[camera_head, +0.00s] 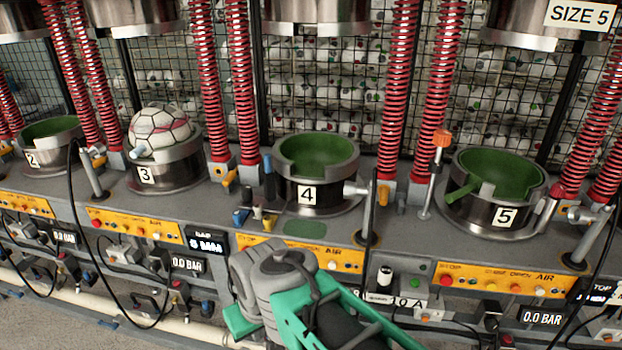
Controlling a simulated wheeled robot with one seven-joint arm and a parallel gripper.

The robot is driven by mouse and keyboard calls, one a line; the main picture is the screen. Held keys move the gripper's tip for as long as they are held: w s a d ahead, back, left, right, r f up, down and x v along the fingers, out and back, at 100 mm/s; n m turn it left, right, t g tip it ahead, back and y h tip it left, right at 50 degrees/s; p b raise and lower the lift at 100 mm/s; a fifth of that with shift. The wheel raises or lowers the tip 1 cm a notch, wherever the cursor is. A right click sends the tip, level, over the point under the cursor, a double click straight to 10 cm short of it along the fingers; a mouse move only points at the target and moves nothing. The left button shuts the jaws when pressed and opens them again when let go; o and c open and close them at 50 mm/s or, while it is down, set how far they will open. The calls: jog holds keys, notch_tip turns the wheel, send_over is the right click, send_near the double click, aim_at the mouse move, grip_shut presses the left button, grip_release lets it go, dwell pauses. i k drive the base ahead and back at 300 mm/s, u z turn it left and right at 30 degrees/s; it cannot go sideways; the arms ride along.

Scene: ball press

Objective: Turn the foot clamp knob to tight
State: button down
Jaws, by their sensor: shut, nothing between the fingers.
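A post with an orange knob (441,139) on top stands on the deck between the number 4 and number 5 presses. A dark knob with a pale top (385,275) sits on the front, below the deck, above a small white label plate. I cannot tell from any label which one is the foot clamp knob, nor read a tight mark. My grey and teal arm reaches in from the bottom, left of the dark knob and apart from it in the picture. My gripper's fingers do not show.
Green-lined press cups 4 (307,197) and 5 (487,218) stand open. A ball (159,133) sits in cup 3 (170,175). Red springs rise along the deck. Small clamps (255,215) lie beside cup 4. Hoses, valves and orange button panels (503,281) crowd the front.

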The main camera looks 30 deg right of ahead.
aim_at(246, 189)
jog(key=i, duration=0.55)
jog(key=u, duration=0.65)
jog(key=i, duration=0.6)
jog(key=u, duration=0.55)
